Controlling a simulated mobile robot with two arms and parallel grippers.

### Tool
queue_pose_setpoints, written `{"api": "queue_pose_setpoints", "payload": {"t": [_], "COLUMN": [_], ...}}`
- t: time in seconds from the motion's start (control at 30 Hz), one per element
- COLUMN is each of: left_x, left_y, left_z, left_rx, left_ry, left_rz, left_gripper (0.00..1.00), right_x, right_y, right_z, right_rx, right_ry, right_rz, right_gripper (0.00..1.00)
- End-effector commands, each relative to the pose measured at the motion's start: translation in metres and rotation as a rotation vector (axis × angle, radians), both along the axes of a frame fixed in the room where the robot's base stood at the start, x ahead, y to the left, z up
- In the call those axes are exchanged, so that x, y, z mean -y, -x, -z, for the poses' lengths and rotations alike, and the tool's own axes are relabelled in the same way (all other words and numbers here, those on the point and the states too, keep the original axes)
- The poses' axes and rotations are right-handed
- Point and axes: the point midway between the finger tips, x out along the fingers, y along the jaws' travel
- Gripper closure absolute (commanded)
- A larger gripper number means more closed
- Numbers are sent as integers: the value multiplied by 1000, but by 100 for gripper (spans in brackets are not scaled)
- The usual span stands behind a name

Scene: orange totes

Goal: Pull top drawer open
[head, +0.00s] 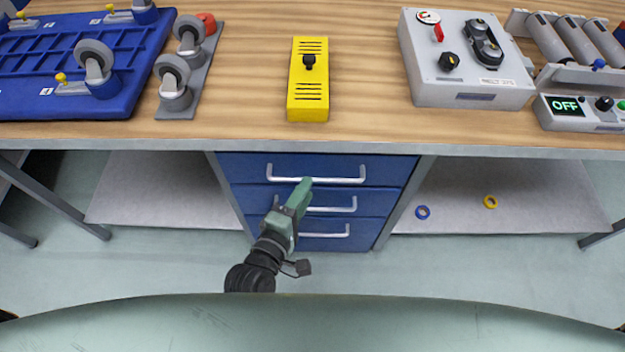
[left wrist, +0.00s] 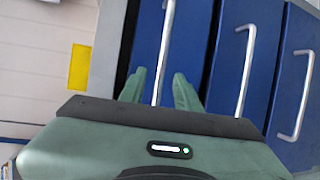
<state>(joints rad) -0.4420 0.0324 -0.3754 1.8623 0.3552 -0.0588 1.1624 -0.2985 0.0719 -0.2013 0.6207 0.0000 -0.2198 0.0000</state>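The blue top drawer (head: 245,165) sits right under the workbench edge, its front in line with the drawers below. Its silver bar handle (head: 340,181) runs across it. My left gripper (head: 306,184) is green and reaches up to this handle near its middle. In the left wrist view, my left gripper (left wrist: 158,90) has its two fingers apart, with the top handle (left wrist: 165,50) running between them. I cannot tell whether a finger touches the bar. My right gripper is not in view.
A middle drawer (head: 255,197) and a bottom drawer (head: 360,237) with like handles lie below. The workbench (head: 225,90) overhangs above, holding a yellow box (head: 308,100) and a grey switch box (head: 465,85). Shelves flank the drawers; two rings lie on the right one (head: 540,190).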

Motion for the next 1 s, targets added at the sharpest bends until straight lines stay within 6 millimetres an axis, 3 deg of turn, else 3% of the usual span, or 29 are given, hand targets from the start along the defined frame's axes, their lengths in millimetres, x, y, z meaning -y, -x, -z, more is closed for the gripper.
{"api": "queue_pose_setpoints", "payload": {"t": [0.1,0.3,0.67,0.77,0.8,1.0], "left_x": [8,17,19,19,19,19], "left_y": [-20,-40,-45,-45,-45,-45], "left_z": [3,9,10,10,10,10], "left_rx": [2,0,-1,-1,-1,-1], "left_ry": [1,-3,-4,-4,-3,-3], "left_rz": [0,0,0,0,1,1], "left_gripper": [67,67,67,95,100,100], "right_x": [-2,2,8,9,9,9], "right_y": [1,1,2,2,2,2], "right_z": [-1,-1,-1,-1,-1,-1], "right_rx": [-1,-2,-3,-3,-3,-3], "right_ry": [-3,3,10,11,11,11], "right_rz": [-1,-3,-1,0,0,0], "right_gripper": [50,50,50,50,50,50]}}
